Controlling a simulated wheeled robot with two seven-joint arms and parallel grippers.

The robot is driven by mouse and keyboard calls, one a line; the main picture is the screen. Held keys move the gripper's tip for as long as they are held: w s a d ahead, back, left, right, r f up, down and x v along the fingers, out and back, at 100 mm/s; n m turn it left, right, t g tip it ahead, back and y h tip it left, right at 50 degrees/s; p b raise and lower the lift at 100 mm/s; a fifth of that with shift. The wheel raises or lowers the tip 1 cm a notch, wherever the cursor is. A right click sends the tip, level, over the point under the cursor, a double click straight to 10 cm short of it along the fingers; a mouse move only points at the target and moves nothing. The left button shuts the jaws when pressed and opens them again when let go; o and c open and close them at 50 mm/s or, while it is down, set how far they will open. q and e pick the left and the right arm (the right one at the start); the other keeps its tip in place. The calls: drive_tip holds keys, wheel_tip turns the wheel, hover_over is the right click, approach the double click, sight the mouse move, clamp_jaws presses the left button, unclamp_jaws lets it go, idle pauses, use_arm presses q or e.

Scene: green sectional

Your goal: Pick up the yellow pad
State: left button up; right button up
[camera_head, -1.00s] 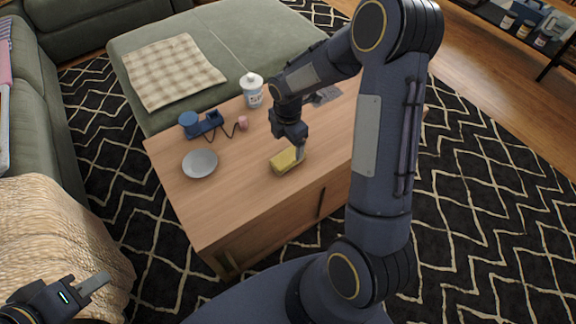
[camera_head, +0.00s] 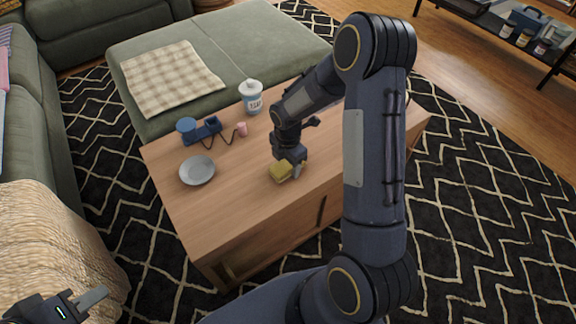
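The yellow pad (camera_head: 280,173) lies on the wooden table (camera_head: 215,222), near its front edge. My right gripper (camera_head: 294,170) points down at the pad's right end and covers part of it. One pale finger shows beside the pad; the other finger is hidden, so I cannot tell whether the gripper is closed on it. My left gripper (camera_head: 92,299) is at the lower left corner, away from the table.
A grey plate (camera_head: 197,171), a blue object (camera_head: 200,129), a pink cup (camera_head: 241,129) and a white and blue bottle (camera_head: 251,98) stand on the table left of and behind the pad. My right arm hides the table's right part. A green ottoman (camera_head: 275,45) adjoins behind.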

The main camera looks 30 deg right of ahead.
drive_tip(key=c, duration=0.5)
drive_tip(key=shift+r, duration=0.5)
wheel_tip(320, 180, up, 3)
drive_tip(key=shift+f+p, duration=0.15)
drive_tip(key=shift+p, duration=0.6)
drive_tip(key=s+d+r+p, duration=0.1)
drive_tip(key=s+r+p, duration=0.1)
drive_tip(key=s+r, duration=0.2)
drive_tip(key=s+d+r+p, duration=0.1)
drive_tip(key=s+r+p, duration=0.1)
drive_tip(key=s+r, duration=0.3)
drive_tip(key=shift+s+d+r+p, duration=0.15)
drive_tip(key=shift+s+d+p, duration=0.2)
drive_tip(key=shift+s, duration=2.05)
